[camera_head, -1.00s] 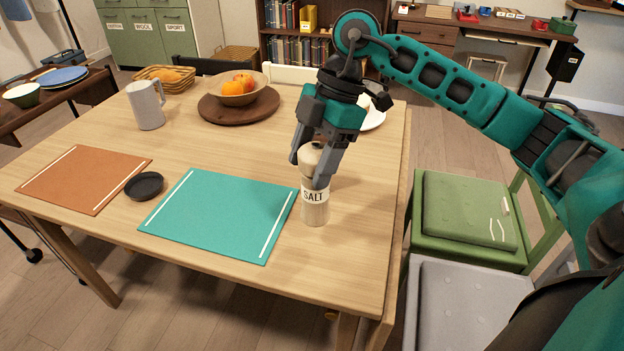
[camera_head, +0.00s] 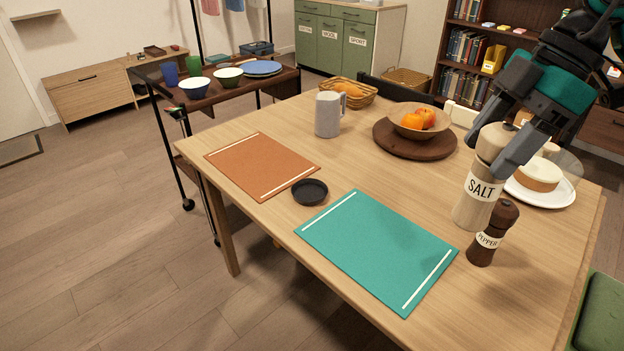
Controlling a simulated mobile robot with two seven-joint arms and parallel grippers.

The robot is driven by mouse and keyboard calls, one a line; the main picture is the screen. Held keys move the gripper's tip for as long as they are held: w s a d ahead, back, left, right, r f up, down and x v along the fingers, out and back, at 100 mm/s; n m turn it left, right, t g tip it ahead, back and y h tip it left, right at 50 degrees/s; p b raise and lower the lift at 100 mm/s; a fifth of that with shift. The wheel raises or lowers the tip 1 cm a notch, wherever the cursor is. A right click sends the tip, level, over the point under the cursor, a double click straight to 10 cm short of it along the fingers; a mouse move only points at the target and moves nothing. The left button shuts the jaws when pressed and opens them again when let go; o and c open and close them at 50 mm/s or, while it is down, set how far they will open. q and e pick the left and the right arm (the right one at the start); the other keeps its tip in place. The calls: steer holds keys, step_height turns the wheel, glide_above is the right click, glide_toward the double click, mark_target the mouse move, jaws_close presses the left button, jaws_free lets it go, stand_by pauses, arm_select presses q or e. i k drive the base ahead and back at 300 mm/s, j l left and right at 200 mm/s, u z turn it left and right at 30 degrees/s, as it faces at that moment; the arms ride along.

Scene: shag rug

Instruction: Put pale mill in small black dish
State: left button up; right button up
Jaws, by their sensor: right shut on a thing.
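The pale mill (camera_head: 473,205), labelled SALT, stands upright at the right of the table, and I cannot tell whether its base touches the tabletop. My right gripper (camera_head: 505,145) is shut on the upper part of the pale mill, coming from above. The small black dish (camera_head: 310,192) lies on the table to the left, between the orange mat and the teal mat, and looks empty. My left gripper is not in view.
A dark pepper mill (camera_head: 492,235) stands close by the pale mill's right side. The teal mat (camera_head: 375,247) lies between mill and dish; the orange mat (camera_head: 262,165) is farther left. A grey pitcher (camera_head: 328,115), fruit bowl (camera_head: 415,122) and cake plate (camera_head: 541,191) stand behind.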

mark_target(309, 194)
steer(key=i+j, duration=1)
steer(key=j, duration=0.1)
